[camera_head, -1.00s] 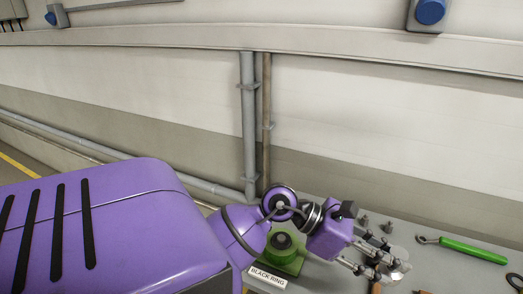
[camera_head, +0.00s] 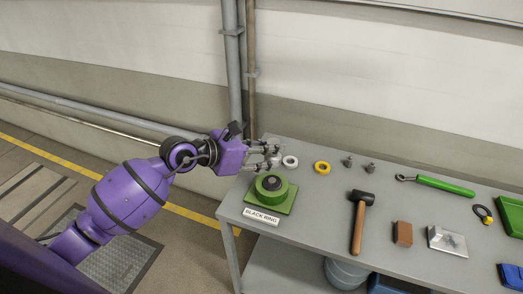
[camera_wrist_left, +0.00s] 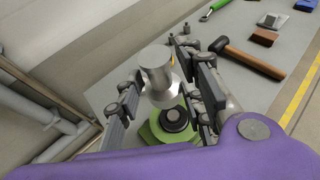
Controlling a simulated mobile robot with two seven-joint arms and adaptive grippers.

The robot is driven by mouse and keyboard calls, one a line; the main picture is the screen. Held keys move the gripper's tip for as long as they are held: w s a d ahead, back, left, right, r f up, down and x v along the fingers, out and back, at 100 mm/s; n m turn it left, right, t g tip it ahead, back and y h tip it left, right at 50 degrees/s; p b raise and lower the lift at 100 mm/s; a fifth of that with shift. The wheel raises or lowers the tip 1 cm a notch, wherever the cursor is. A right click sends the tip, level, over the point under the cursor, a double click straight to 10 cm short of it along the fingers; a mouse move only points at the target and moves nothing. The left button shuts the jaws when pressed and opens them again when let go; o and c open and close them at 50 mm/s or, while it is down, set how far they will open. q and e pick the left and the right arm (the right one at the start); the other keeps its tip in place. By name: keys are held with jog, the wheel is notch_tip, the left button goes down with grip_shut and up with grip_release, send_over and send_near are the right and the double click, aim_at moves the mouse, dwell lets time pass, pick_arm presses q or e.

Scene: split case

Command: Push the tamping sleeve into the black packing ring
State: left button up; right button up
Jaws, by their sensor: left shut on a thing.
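My left gripper (camera_head: 264,153) is behind and above the green holder, near the bench's back left corner. In the left wrist view its fingers (camera_wrist_left: 160,88) are shut on a silver, stepped cylinder, the tamping sleeve (camera_wrist_left: 156,62). The sleeve is mostly hidden by the fingers in the head view. The black packing ring (camera_head: 271,182) sits in the round green holder (camera_head: 281,205), behind a "BLACK RING" label (camera_head: 261,216). In the wrist view the ring (camera_wrist_left: 175,119) shows just beyond the sleeve's lower end, which looks apart from it. My right gripper is not in view.
A white ring (camera_head: 290,161), a yellow ring (camera_head: 322,168) and two small grey parts (camera_head: 370,167) stand along the back. A mallet (camera_head: 358,220), a brown block (camera_head: 402,233), a metal block (camera_head: 447,241) and a green-handled tool (camera_head: 445,185) lie to the right.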

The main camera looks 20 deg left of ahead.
pick_arm(q)
jog(key=shift+d, duration=0.1)
jog(key=shift+r, duration=0.1)
jog(key=shift+s+f+b, duration=0.1)
jog(key=shift+f+b, duration=0.9)
jog(key=shift+f, duration=2.05)
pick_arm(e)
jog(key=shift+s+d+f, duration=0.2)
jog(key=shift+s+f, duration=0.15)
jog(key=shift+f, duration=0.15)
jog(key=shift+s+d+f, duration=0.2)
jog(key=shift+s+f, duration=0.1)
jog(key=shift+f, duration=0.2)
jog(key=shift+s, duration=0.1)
